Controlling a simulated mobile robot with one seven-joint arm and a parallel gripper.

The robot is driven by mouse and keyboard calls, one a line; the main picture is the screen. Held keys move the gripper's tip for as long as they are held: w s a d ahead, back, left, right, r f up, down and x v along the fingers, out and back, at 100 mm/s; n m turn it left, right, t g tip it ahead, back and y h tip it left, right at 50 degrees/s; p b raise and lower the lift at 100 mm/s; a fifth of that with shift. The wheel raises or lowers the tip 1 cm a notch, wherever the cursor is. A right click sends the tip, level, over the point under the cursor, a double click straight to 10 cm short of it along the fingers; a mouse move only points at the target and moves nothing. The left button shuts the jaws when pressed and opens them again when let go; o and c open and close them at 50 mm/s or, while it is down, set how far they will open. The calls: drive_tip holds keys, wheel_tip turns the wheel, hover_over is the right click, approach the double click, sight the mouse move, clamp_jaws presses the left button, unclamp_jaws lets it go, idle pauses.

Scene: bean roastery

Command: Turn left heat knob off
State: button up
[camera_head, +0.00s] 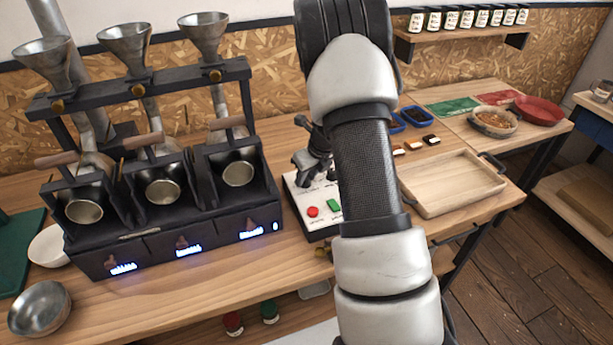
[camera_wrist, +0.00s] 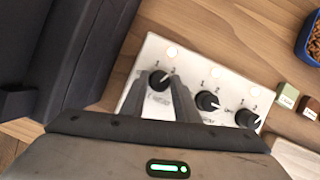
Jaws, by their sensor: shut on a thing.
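A white control panel (camera_head: 322,222) with a red button (camera_head: 313,212) and a green button (camera_head: 334,204) lies on the wooden counter. In the wrist view the panel (camera_wrist: 214,76) shows a row of three black knobs: the left knob (camera_wrist: 157,80), the middle knob (camera_wrist: 207,101) and the right knob (camera_wrist: 247,118). My gripper (camera_wrist: 158,88) is shut on the left knob, with one finger on each side of it. A white pointer mark on that knob leans up and right. In the head view my gripper (camera_head: 312,165) is over the panel's far part and hides the knobs.
A black roaster (camera_head: 165,215) with three funnels stands close left of the panel. A wooden tray (camera_head: 452,183), small blocks (camera_head: 414,146) and blue bowls (camera_head: 412,115) are to the right. A metal bowl (camera_head: 40,308) is at the front left. Open counter lies before the panel.

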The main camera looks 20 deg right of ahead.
drive_tip(key=shift+n, duration=0.3)
drive_tip(key=n, duration=0.1)
drive_tip(key=n+y, duration=0.1)
drive_tip(key=n, duration=0.1)
drive_tip(key=n+g+y, duration=0.1)
drive_tip(key=n, duration=0.1)
drive_tip(key=shift+w+d, duration=0.1)
drive_tip(key=shift+d, duration=0.15)
drive_tip(key=n+g, duration=0.1)
drive_tip(key=n, duration=0.2)
drive_tip(key=n+y, duration=0.1)
drive_tip(key=n, duration=0.2)
drive_tip(key=shift+w+g, duration=0.15)
drive_tip(key=shift+g, duration=0.25)
drive_tip(key=n+g, duration=0.1)
drive_tip(key=n, duration=0.2)
drive_tip(key=n+g, duration=0.1)
drive_tip(key=n, duration=0.2)
drive_tip(key=shift+w+g+b, duration=0.2)
drive_tip(key=shift+g+b, duration=0.1)
drive_tip(key=n+g, duration=0.1)
drive_tip(key=n, duration=0.2)
drive_tip(key=n+g+h, duration=0.1)
drive_tip(key=n, duration=0.2)
drive_tip(key=shift+w+a+b, duration=0.1)
drive_tip(key=shift+w+b, duration=0.05)
drive_tip(key=shift+b, duration=0.15)
drive_tip(key=shift+n, duration=0.3)
drive_tip(key=o, duration=1)
